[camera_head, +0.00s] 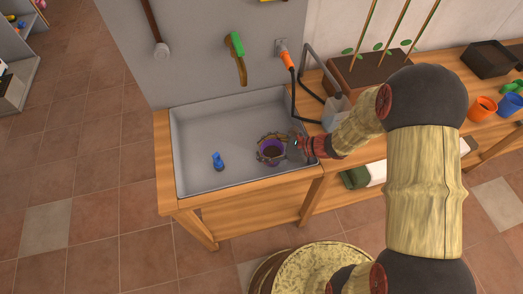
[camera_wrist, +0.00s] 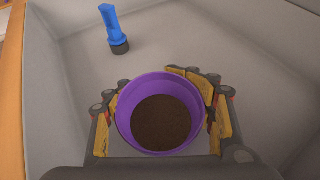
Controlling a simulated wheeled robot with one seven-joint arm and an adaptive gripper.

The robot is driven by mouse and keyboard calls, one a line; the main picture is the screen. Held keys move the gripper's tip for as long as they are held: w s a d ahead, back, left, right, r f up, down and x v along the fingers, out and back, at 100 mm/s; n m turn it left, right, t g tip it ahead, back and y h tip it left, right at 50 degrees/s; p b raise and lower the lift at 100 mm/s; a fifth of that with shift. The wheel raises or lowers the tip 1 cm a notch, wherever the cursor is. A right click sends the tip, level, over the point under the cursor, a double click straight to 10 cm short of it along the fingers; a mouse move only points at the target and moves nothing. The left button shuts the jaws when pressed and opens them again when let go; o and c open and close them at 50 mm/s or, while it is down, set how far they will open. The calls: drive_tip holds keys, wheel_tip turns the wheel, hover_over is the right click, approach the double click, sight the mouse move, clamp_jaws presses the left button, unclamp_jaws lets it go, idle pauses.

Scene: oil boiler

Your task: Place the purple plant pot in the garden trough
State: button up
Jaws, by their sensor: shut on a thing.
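The purple plant pot (camera_head: 271,149) with dark soil inside is over the right part of the grey trough (camera_head: 183,160). The wrist view shows the pot (camera_wrist: 125,123) upright between the fingers, its round rim facing the camera. My gripper (camera_head: 272,147) is shut on the pot, one finger on each side. In the wrist view my gripper (camera_wrist: 160,110) also shows around it. The pot's underside is hidden, so I cannot tell whether it touches the trough floor.
A planter with stakes (camera_head: 362,78) and orange pot (camera_head: 482,108) stand on the wooden bench to the right.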

drive_tip(key=shift+r, duration=0.1)
drive_tip(key=o, duration=1.4)
drive_tip(key=shift+o, duration=0.6)
